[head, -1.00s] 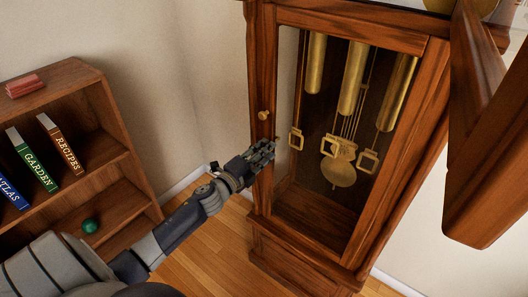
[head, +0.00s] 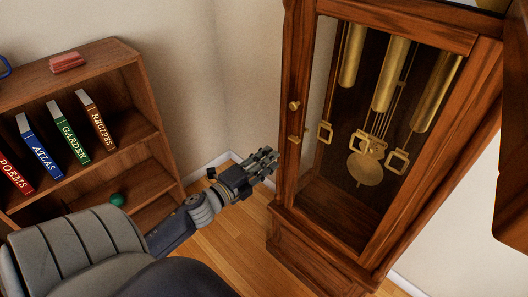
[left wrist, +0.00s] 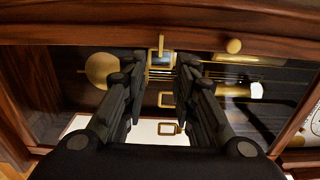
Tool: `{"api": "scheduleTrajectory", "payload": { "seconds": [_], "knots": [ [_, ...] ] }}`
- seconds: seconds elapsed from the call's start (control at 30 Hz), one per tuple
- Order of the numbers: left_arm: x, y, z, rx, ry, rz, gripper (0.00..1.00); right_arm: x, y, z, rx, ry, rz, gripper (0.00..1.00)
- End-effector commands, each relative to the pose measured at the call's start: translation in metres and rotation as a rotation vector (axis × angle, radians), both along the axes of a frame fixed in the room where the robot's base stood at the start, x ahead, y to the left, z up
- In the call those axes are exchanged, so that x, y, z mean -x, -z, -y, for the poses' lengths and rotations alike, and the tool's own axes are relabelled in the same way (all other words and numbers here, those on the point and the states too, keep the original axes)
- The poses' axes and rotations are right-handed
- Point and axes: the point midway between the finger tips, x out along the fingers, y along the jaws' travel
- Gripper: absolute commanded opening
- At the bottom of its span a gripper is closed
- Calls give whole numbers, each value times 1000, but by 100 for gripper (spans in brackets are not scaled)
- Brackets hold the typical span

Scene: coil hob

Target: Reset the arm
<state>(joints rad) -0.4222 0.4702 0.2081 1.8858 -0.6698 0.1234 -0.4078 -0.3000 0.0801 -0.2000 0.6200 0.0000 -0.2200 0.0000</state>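My left gripper (head: 268,161) is in front of the left edge of a tall wooden clock case (head: 292,60), apart from it in the picture. In the left wrist view its two fingers (left wrist: 161,65) are spread, with nothing held between them. Beyond the fingertips, on the case's wooden frame, are a brass latch or handle (left wrist: 161,45) and a round brass knob (left wrist: 233,46). In the head view the knob (head: 294,105) is above the smaller brass piece (head: 293,139). My right gripper is not in view.
Behind the clock's glass hang brass weights (head: 390,75) and a pendulum (head: 365,170). A wooden panel (head: 513,150), perhaps an open door, juts in at the right. A bookshelf (head: 150,85) with several books and a green ball (head: 117,199) stands left. Wooden floor shows between.

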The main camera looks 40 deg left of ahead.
Motion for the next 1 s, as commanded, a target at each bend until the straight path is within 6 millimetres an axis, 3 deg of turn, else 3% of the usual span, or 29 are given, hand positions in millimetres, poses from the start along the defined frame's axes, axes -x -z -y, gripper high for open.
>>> {"api": "scheduleTrajectory", "payload": {
  "seconds": [0.2, 0.77, 0.87, 0.97, 1.0],
  "knots": [
    [10, 0, -1, -1, 0, 1, 27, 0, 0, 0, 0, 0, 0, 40],
    [10, 2, -2, 5, -3, -4, 27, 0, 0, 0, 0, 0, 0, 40],
    [12, 24, -7, 50, -29, -45, 27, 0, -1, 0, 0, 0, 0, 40],
    [17, 74, -16, 155, -85, -133, 27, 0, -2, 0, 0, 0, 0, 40],
    [22, 100, -19, 210, -117, -181, 27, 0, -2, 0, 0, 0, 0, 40]
  ]
}}
